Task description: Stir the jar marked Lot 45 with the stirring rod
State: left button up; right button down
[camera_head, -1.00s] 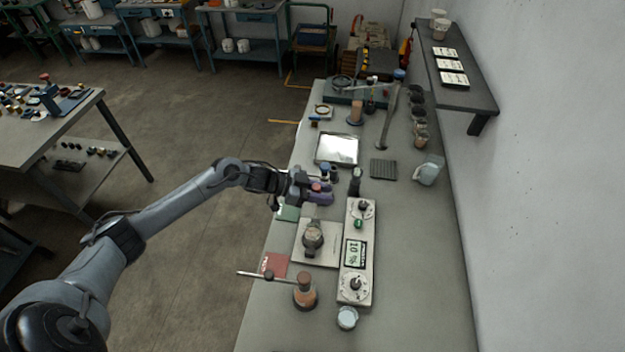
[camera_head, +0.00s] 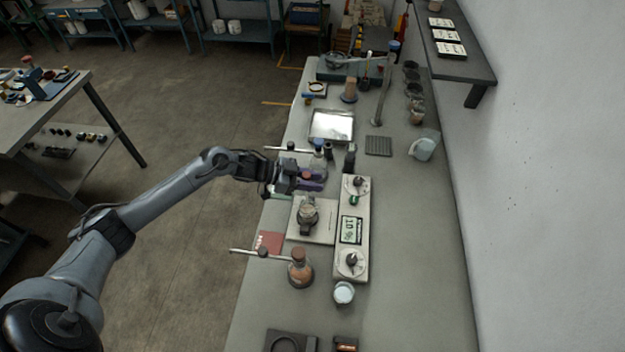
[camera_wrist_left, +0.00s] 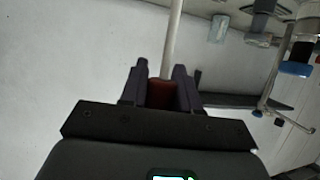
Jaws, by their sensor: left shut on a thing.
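My left gripper (camera_head: 314,179), with purple fingers, is over the bench beyond a pale square plate. In the left wrist view its fingers (camera_wrist_left: 160,88) are shut on a dark red grip; a pale rod (camera_wrist_left: 172,40), apparently the stirring rod, extends from it. A rounded jar with orange-brown contents (camera_head: 300,272) stands nearer still. A blue-topped jar (camera_head: 318,157) stands just behind the gripper. No lot label is readable, so I cannot tell which is Lot 45. My right gripper is not in view.
A long panel with two dials and a display (camera_head: 352,229) lies right of the plate. Horizontal bars stick out left beside the jars. A shiny tray (camera_head: 332,126) and dark grid (camera_head: 378,146) lie beyond. The right front bench top is clear.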

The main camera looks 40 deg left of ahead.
pick_arm(q)
notch_tip(320, 180, down, 8)
jog(key=b, duration=0.4)
jog(key=shift+f+b, duration=0.2)
jog(key=shift+b, duration=0.2)
dwell(0.5)
